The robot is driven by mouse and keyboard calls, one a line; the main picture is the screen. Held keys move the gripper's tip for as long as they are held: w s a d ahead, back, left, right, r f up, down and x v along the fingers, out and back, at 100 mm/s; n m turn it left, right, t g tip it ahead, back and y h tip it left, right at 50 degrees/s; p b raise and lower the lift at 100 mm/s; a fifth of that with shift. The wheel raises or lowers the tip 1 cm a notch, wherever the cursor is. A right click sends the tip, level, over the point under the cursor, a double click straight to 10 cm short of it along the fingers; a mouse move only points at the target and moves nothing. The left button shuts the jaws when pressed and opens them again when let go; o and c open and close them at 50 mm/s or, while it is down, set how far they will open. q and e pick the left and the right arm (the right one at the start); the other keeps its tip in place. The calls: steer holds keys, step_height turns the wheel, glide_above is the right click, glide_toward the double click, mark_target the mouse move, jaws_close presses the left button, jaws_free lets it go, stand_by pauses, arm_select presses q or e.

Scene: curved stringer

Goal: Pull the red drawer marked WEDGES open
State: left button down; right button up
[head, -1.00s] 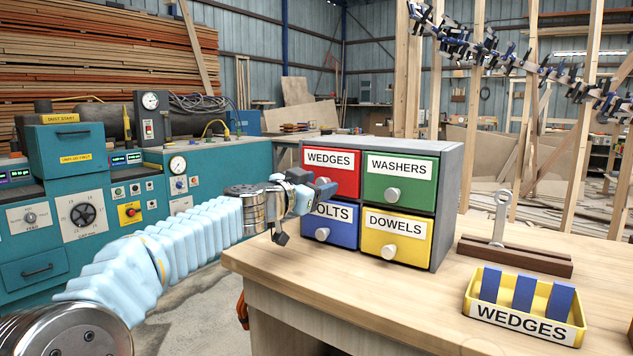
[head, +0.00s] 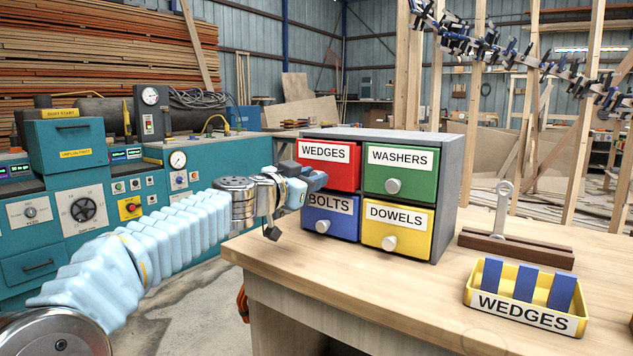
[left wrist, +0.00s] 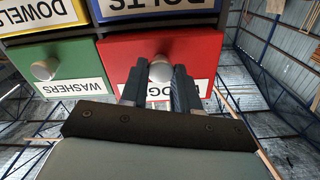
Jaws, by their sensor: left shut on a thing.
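The red drawer marked WEDGES (head: 345,176) is at the top left of a grey cabinet (head: 447,190) on the workbench. Its face stands slightly forward of the green drawer beside it. My left gripper (head: 316,180) is at its front, shut on its round knob. In the left wrist view, the knob (left wrist: 160,69) shows between the fingers of my left gripper (left wrist: 160,78), against the red face (left wrist: 205,60). The fingers hide part of the label there. The inside of the drawer is not visible. My right gripper is not in view.
Green WASHERS (head: 415,188), blue BOLTS (head: 343,229) and yellow DOWELS (head: 420,247) drawers look shut. A yellow WEDGES tray (head: 578,328) with blue wedges and a brown block with a metal eye (head: 515,247) stand at right. The bench front (head: 350,285) is clear.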

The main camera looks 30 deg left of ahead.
arm_select(q)
steer(key=s+b, duration=0.3)
steer(key=s, duration=0.6)
steer(key=shift+s+a, duration=0.35)
steer(key=shift+s, duration=0.05)
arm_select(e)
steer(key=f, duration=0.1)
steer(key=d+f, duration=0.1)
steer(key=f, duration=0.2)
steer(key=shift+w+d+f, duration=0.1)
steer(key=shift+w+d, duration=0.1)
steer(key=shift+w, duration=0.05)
arm_select(q)
steer(key=c, duration=0.8)
jaws_free()
steer(key=s, duration=0.4)
steer(key=s+b, duration=0.1)
steer(key=s, duration=0.4)
steer(key=s+a+b, duration=0.1)
steer(key=s, duration=0.3)
steer(key=shift+s, duration=0.35)
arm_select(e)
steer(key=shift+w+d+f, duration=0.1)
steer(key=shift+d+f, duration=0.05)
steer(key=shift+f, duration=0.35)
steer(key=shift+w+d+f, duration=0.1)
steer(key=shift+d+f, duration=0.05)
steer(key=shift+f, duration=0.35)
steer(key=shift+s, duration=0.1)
